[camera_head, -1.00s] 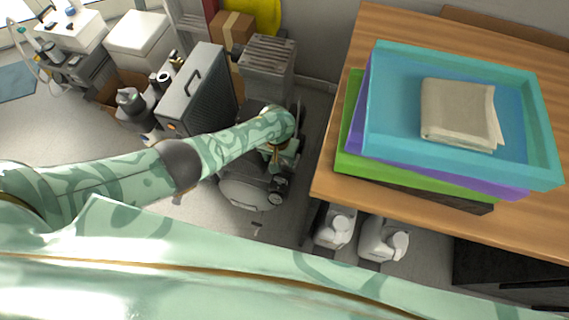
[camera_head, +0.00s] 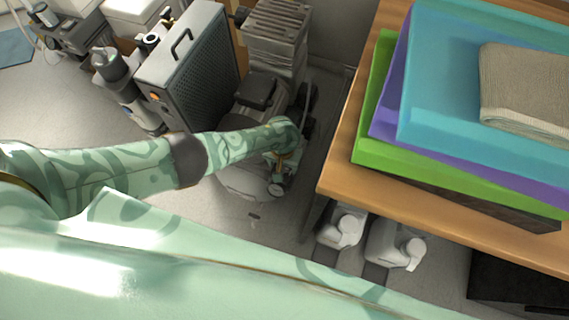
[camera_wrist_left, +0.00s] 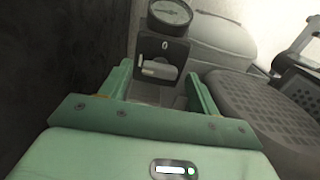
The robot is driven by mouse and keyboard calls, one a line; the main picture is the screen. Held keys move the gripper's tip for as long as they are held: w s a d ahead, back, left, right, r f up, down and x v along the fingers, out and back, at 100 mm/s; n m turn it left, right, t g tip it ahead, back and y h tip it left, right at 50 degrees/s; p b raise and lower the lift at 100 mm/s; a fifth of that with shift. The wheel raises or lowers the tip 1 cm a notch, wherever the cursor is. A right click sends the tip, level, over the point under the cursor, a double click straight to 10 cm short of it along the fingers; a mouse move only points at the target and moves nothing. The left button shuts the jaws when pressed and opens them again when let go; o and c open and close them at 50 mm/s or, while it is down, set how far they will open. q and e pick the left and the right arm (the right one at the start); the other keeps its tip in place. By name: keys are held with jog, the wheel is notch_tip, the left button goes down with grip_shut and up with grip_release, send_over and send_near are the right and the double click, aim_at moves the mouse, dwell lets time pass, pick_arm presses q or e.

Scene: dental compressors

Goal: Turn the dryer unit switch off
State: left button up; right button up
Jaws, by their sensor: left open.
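My left gripper (camera_head: 277,172) is over the front of a grey compressor (camera_head: 240,184), mostly hidden by my forearm. In the left wrist view, the open gripper (camera_wrist_left: 158,76) has a finger on either side of a small dark box (camera_wrist_left: 162,48) marked "0", with a pale lever or switch (camera_wrist_left: 159,70) on it. Contact cannot be told. A round gauge (camera_wrist_left: 170,12) sits above the box. A grey cabinet (camera_head: 190,65) with a mesh side and top handle, possibly the dryer unit, stands left of the compressor. A small orange spot (camera_head: 155,97) shows on its front.
A wooden table (camera_head: 340,178) with stacked trays (camera_head: 430,157) and a folded cloth (camera_head: 525,95) stands close on the right. White jugs (camera_head: 343,230) are beneath it. A finned grey unit (camera_head: 275,30) is behind the compressor. Floor (camera_head: 60,110) is clear at left.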

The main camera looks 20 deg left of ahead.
pick_arm(q)
jog(key=shift+f, duration=0.35)
jog(key=c, duration=1)
